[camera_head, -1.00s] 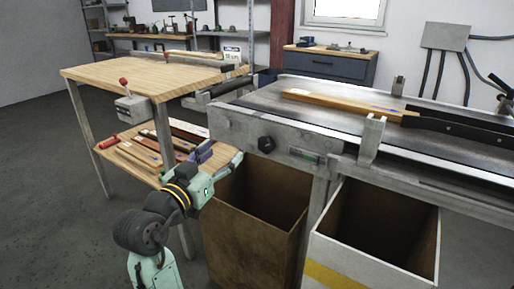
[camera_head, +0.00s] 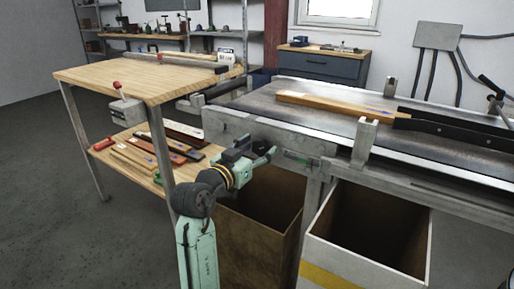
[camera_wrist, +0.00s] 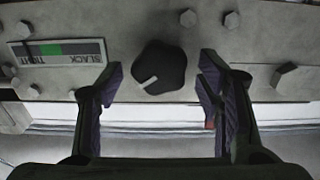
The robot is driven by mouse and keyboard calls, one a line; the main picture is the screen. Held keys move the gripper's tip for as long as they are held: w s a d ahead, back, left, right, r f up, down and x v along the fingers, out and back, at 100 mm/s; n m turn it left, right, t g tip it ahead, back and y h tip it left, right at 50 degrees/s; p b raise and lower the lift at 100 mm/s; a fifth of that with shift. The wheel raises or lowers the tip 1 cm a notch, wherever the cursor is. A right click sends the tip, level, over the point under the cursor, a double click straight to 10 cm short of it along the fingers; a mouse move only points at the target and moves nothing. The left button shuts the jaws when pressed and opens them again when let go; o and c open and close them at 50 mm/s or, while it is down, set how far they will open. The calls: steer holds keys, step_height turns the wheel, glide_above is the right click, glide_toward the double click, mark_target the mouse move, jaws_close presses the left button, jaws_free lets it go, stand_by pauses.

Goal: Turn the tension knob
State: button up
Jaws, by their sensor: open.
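The tension knob (camera_wrist: 161,68) is black and lobed, with a pale pointer mark towards its lower left in the wrist view. It sits on the grey conveyor side plate (camera_wrist: 205,35). My gripper (camera_wrist: 160,82) is open, with one finger on each side of the knob in the picture and visible gaps to both. I cannot tell whether the fingertips reach the knob's depth. A SLACK/TIGHT gauge (camera_wrist: 57,52) with a green section appears upside down beside it. In the head view my gripper (camera_head: 251,152) is at the conveyor side and hides the knob; the gauge (camera_head: 300,157) shows to its right.
Bolt heads (camera_wrist: 187,17) surround the knob. A wooden piece (camera_head: 330,103) lies on the conveyor belt (camera_head: 262,106). A brown bin (camera_head: 258,240) and a white bin (camera_head: 335,262) stand below. A wooden bench (camera_head: 150,85) with a shelf of coloured strips is at left.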

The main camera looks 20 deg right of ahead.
steer(key=shift+c, duration=0.4)
steer(key=c, duration=1)
